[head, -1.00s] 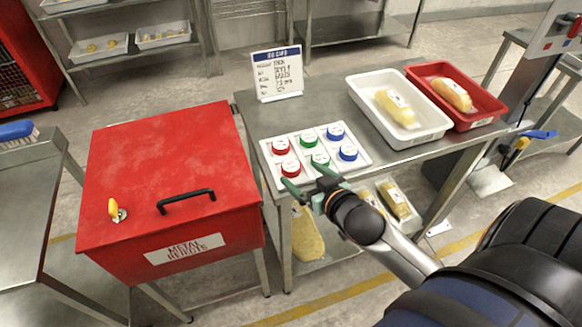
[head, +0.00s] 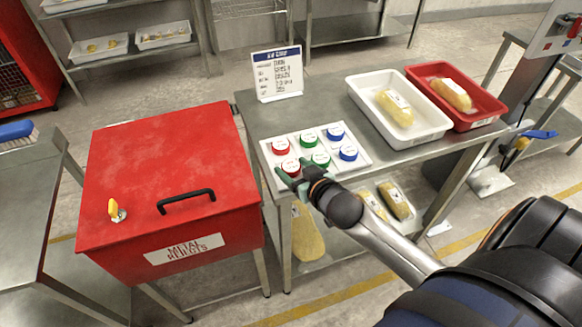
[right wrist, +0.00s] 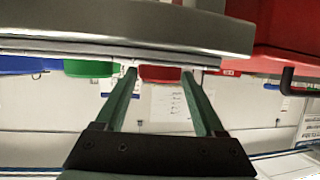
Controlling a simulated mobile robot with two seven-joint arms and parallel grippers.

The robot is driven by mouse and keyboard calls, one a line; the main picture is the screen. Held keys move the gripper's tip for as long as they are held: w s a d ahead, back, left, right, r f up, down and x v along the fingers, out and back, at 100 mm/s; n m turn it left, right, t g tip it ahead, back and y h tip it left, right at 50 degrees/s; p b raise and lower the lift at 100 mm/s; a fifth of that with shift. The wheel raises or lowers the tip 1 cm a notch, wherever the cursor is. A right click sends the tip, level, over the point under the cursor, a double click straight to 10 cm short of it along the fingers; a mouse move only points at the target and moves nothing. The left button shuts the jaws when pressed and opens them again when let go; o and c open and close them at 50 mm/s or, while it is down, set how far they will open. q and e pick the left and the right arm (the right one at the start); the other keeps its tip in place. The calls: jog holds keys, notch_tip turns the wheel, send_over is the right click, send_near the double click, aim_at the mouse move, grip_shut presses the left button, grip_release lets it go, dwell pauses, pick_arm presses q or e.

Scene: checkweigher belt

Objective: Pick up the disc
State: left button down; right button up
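A white holder (head: 266,150) on the steel table carries several round discs in two rows: red, green and blue. The near-row red disc (head: 290,166) is at its front left, with a green disc (head: 320,159) and a blue disc (head: 348,153) to its right. My right gripper (head: 296,176) is at the front edge of the holder by the near red disc. In the right wrist view its two fingers (right wrist: 160,80) are open, with a red disc (right wrist: 160,73) between their tips; contact cannot be told. My left gripper is not in view.
A red metal-rejects box (head: 165,170) with a black handle stands left of the table. A printed card (head: 277,72) stands behind the holder. A white tray (head: 432,132) and a red tray (head: 487,116) with packs are at the right. More packs lie on the lower shelf.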

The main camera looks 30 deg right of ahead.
jog(key=c, duration=1)
jog(key=shift+r, duration=0.1)
